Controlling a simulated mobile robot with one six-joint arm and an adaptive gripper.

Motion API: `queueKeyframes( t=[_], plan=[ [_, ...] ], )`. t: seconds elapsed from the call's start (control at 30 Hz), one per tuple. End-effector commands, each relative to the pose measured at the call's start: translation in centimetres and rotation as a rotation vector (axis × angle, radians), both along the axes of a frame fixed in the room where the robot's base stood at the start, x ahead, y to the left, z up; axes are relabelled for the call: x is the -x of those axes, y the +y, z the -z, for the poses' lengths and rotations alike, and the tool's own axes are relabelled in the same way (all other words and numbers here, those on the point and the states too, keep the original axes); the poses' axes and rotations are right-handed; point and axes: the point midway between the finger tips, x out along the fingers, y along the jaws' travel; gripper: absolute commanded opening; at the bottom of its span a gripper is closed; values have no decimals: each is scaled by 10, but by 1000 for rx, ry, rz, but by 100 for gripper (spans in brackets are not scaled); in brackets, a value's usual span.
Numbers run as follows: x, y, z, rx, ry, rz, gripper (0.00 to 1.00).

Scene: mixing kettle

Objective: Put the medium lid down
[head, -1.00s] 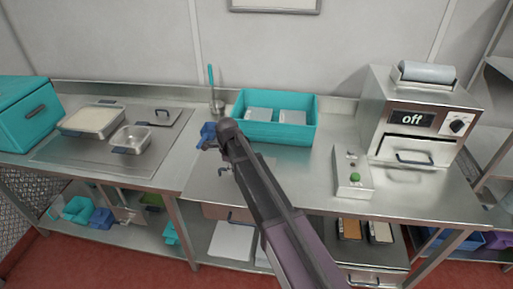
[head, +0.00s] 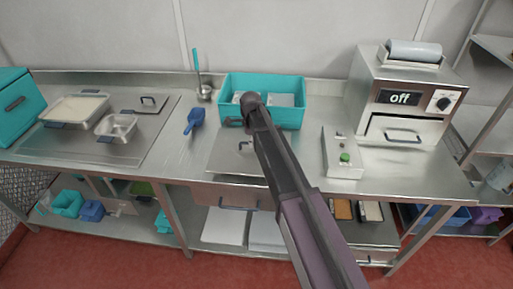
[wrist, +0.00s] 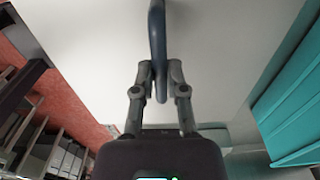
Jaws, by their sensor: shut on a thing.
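The medium lid, a flat square metal plate, is in the head view (head: 222,160) over the middle counter, in front of the teal bin. In the wrist view its pale surface (wrist: 215,60) fills the middle. My gripper (wrist: 157,75) is shut on its dark blue-grey upright handle (wrist: 157,30). In the head view my arm hides the fingers and part of the lid. The lid looks roughly level; I cannot tell whether it touches the counter.
The teal bin (head: 290,116) stands close behind the lid. A blue scoop (head: 195,120) lies to the left, and a control box (head: 343,157) stands to the right. Farther left are two pans (head: 75,108) and another lid (head: 150,104). Bare counter (head: 180,155) shows left of the held lid.

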Motion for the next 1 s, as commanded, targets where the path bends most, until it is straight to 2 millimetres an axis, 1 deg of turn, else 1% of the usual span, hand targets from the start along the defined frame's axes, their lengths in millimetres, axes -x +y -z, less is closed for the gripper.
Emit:
queueKeyframes(
  t=[0.13, 0.53, 0.7, 0.8, 1.0],
  plan=[
    [-5, -6, 1, 0, 0, 1, 0],
    [-7, -9, 1, 0, 0, 2, 0],
    [-15, -20, 3, 0, 0, 2, 0],
    [-13, -18, 14, 0, 0, 1, 0],
    [-13, -18, 30, 0, 0, 1, 0]
  ],
)
